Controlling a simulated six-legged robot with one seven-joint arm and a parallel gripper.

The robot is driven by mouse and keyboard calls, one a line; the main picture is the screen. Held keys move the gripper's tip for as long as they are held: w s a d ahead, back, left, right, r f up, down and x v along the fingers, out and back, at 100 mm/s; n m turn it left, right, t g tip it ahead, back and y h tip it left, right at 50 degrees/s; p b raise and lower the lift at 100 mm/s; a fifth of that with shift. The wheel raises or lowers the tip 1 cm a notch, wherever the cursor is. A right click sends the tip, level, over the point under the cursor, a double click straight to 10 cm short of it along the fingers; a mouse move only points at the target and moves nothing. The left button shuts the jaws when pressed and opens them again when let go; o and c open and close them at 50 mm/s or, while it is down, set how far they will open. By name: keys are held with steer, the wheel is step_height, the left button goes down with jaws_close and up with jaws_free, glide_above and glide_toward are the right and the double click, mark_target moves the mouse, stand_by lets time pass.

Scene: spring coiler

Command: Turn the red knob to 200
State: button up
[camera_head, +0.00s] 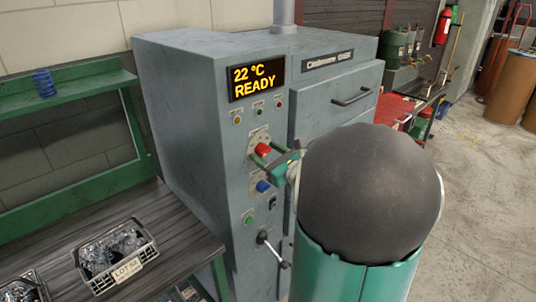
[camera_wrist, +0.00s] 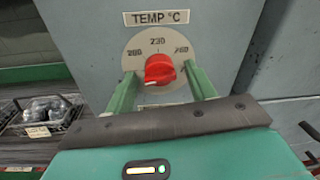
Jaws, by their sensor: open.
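The red knob (camera_wrist: 160,68) sits on a round grey dial plate (camera_wrist: 141,47) under a TEMP °C label (camera_wrist: 157,17) in the wrist view. The dial shows 230 at the top, 260 on the right and what looks like 200 on the left. A pale mark on the knob shows at its lower left. My gripper (camera_wrist: 161,74) is open, with one green finger on each side of the knob; whether either touches it I cannot tell. In the head view the red knob (camera_head: 262,149) is on the front of the grey cabinet, with my gripper (camera_head: 268,158) at it.
The cabinet (camera_head: 185,110) has a display (camera_head: 257,78) reading 22 °C READY. A blue knob (camera_head: 263,186), a green button (camera_head: 249,220) and a lever (camera_head: 272,248) are below the red knob. A bench (camera_head: 170,245) with wire baskets (camera_head: 118,258) stands at the left.

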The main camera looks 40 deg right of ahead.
steer(key=c, duration=0.9)
steer(key=shift+c, duration=0.2)
steer(key=shift+m, duration=0.3)
steer(key=m, duration=0.4)
steer(key=shift+a+r, duration=0.1)
steer(key=m, duration=0.4)
steer(key=shift+m+g, duration=0.3)
steer(key=shift+m, duration=0.1)
